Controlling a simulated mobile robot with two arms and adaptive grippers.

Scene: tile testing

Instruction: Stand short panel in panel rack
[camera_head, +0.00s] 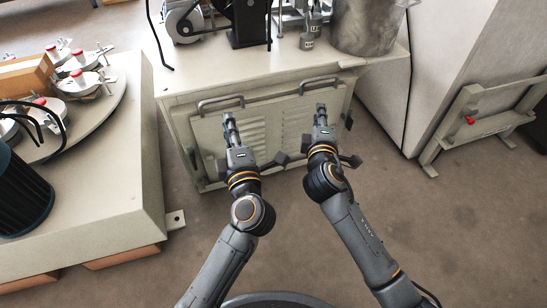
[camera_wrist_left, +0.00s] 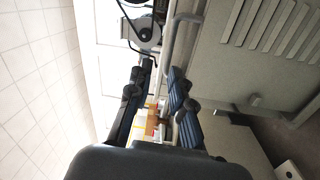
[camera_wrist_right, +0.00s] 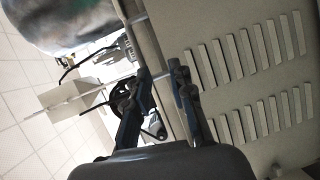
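The short panel (camera_head: 272,128) is a pale louvred sheet standing upright against the front of the bench, with a left handle (camera_head: 221,101) and a right handle (camera_head: 320,80) along its top. Its louvres also show in the left wrist view (camera_wrist_left: 262,75) and the right wrist view (camera_wrist_right: 250,90). My left gripper (camera_head: 228,122) is open near the left handle, and my right gripper (camera_head: 320,112) is open near the right handle. Both have parted fingers; contact with the handles cannot be told. A low pale frame, apparently the panel rack (camera_head: 490,128), stands empty at the right.
The bench (camera_head: 190,82) carries machinery and a metal drum (camera_head: 364,25). A large pale cabinet (camera_head: 440,50) stands between bench and rack. A second table (camera_head: 120,210) with clamps is on the left. Open floor (camera_head: 430,230) lies at the front right.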

